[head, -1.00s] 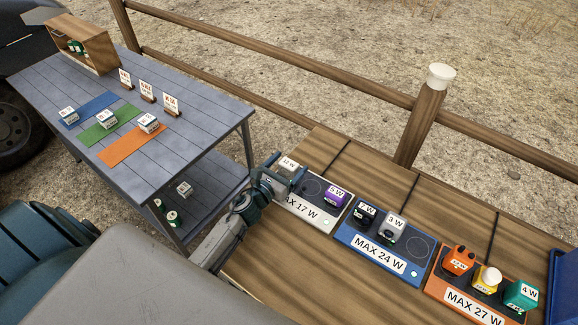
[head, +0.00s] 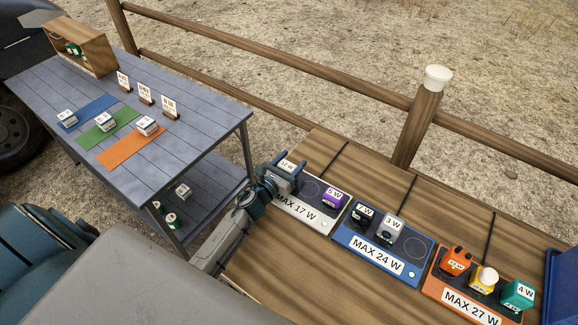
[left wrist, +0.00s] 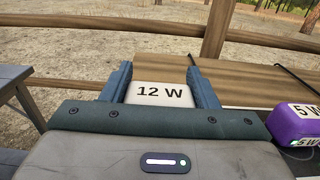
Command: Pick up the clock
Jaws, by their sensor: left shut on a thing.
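My left gripper (head: 285,174) is at the left end of the white MAX 17 W pad (head: 324,222). It is shut on a pale block labelled 12 W (head: 287,165). In the left wrist view the 12 W block (left wrist: 160,94) sits between the two fingers. I cannot tell whether it rests on the pad or is slightly above it. No clock face shows, so I cannot tell from the pictures whether this block is the clock. A purple 5 W block (head: 334,197) stands on the same pad, to the right. My right gripper is not in view.
A blue MAX 24 W pad (head: 347,244) and an orange MAX 27 W pad (head: 434,287) hold more devices to the right. A slatted table (head: 188,160) with coloured mats, signs and a wooden box (head: 95,52) stands left. A wooden fence post (head: 419,125) rises behind.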

